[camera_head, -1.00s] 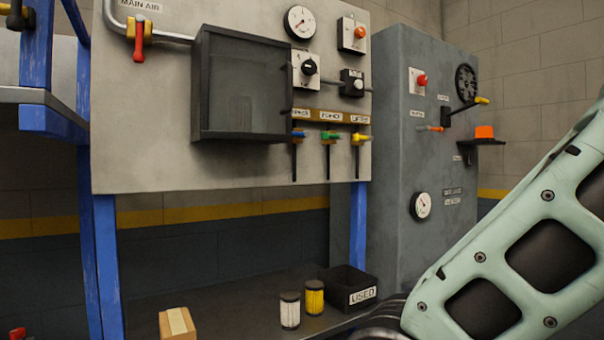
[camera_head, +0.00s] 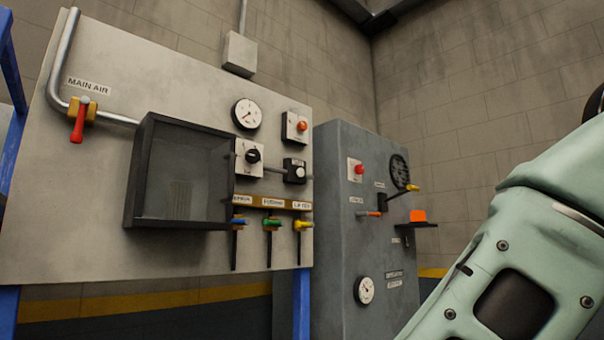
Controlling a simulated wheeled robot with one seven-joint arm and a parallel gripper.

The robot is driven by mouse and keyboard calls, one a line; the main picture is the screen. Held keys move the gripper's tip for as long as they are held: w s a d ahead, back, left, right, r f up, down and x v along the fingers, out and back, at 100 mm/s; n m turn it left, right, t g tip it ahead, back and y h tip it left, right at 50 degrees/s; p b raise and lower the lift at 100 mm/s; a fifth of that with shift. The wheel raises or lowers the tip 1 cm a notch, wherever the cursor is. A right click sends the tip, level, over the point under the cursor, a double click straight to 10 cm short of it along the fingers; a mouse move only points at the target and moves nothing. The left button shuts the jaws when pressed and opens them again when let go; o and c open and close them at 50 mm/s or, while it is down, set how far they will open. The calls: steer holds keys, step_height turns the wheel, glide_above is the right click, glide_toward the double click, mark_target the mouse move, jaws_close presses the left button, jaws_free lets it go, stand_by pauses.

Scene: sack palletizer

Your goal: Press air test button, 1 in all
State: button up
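The grey panel (camera_head: 75,225) stands at the left. A small black box with a pale round button (camera_head: 299,172) is mounted at its right edge; its label is too small to read, so I cannot tell for certain that it is the air test button. Above it is a box with a red-orange round button or lamp (camera_head: 302,126). Left of it is a black rotary knob (camera_head: 253,156) on a pale plate. My pale green arm fills the lower right, and my gripper is out of view.
A dark-framed clear box (camera_head: 180,185) juts from the panel. Red MAIN AIR handle (camera_head: 78,124), round gauge (camera_head: 247,114), and blue, green and yellow valve handles (camera_head: 271,223) are nearby. A grey cabinet (camera_head: 335,245) with a red button (camera_head: 359,169) and handwheel (camera_head: 399,171) stands right.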

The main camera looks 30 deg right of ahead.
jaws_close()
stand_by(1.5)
